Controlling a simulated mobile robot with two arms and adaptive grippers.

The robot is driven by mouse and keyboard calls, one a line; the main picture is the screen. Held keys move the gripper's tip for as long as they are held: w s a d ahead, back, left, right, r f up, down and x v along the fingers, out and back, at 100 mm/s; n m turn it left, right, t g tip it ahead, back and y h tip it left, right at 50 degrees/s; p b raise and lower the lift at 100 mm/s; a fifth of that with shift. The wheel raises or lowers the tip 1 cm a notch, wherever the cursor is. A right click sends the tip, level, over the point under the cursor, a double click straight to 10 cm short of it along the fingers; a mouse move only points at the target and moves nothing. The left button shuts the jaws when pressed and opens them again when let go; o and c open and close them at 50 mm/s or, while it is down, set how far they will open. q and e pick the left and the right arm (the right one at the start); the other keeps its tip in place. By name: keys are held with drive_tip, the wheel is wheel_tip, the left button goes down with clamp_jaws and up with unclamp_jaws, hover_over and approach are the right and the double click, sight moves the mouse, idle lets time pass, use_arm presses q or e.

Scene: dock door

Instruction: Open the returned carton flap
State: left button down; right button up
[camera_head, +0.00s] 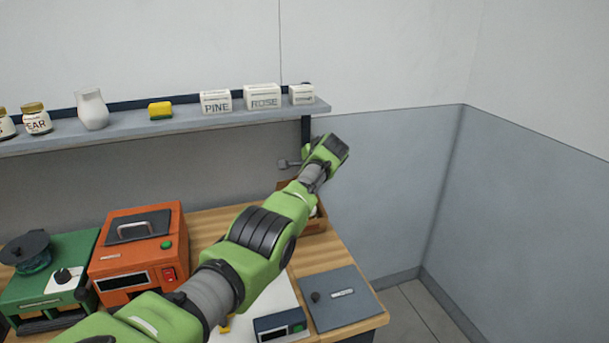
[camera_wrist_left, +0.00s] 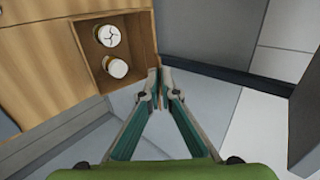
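A brown open box (camera_wrist_left: 118,84), which looks like the carton, stands at the bench's far right corner. Two white-topped jars (camera_wrist_left: 110,36) are inside it. In the head view the box (camera_head: 316,222) is mostly hidden behind my left arm. My left gripper (camera_wrist_left: 158,92) is at the box's right edge, its fingertips close together. A thin tan strip, seen edge-on and probably the carton flap (camera_wrist_left: 158,80), shows between the tips. In the head view the fingertips are hidden behind my wrist. My right gripper is not in view.
An orange device (camera_head: 135,262) and a green device (camera_head: 45,300) stand on the bench at left. A grey flat unit (camera_head: 345,300) lies at the front right. A wall shelf (camera_head: 180,122) with jars and boxes runs behind. Floor to the right is clear.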

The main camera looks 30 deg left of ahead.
use_arm(q)
drive_tip(key=shift+d+r, duration=0.1)
drive_tip(key=shift+r, duration=0.15)
drive_tip(key=c, duration=2.7)
unclamp_jaws()
drive_tip(key=shift+c, duration=0.2)
drive_tip(key=o, duration=0.4)
drive_tip(key=shift+s+f, duration=0.1)
drive_tip(key=v, duration=1.2)
